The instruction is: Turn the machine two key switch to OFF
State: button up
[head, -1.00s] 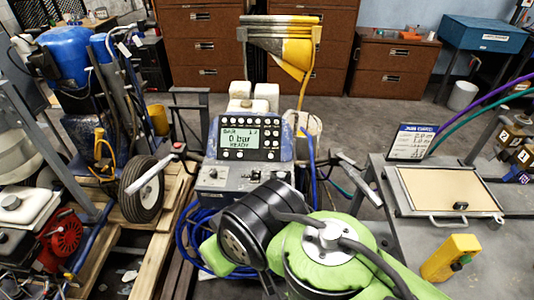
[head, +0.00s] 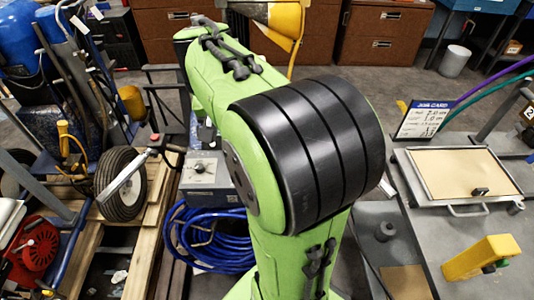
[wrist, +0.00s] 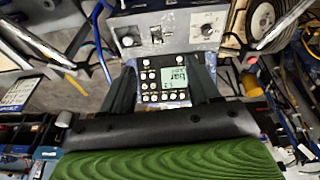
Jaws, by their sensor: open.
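The machine's grey control box (head: 205,172) stands left of my arm in the head view, with a dark round knob on its face. My arm covers the display panel there. In the wrist view the display panel (wrist: 172,77) with its lit screen and buttons lies between my fingers.
A blue hose coil (head: 210,238) lies below the control box. A wheeled machine with a black tyre (head: 120,184) is at left. At right, a grey bench holds a job card (head: 423,120), a framed tan panel (head: 460,172) and a yellow block (head: 480,258).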

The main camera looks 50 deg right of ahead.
jog(key=d+f+m+g+y+b, duration=0.15)
jog(key=d+f+m, duration=0.25)
jog(key=d+f, duration=0.45)
jog(key=d+f+m+y+b, duration=0.15)
jog(key=d+f+m, duration=0.35)
jog(key=d, duration=0.6)
jog(key=shift+n+h, duration=0.3)
jog(key=shift+n, duration=0.1)
jog(key=f+b, duration=0.6)
jog(key=f, duration=1)
jog(key=shift+a+f, duration=0.1)
jog(key=shift+a, duration=0.1)
jog(key=c, duration=1)
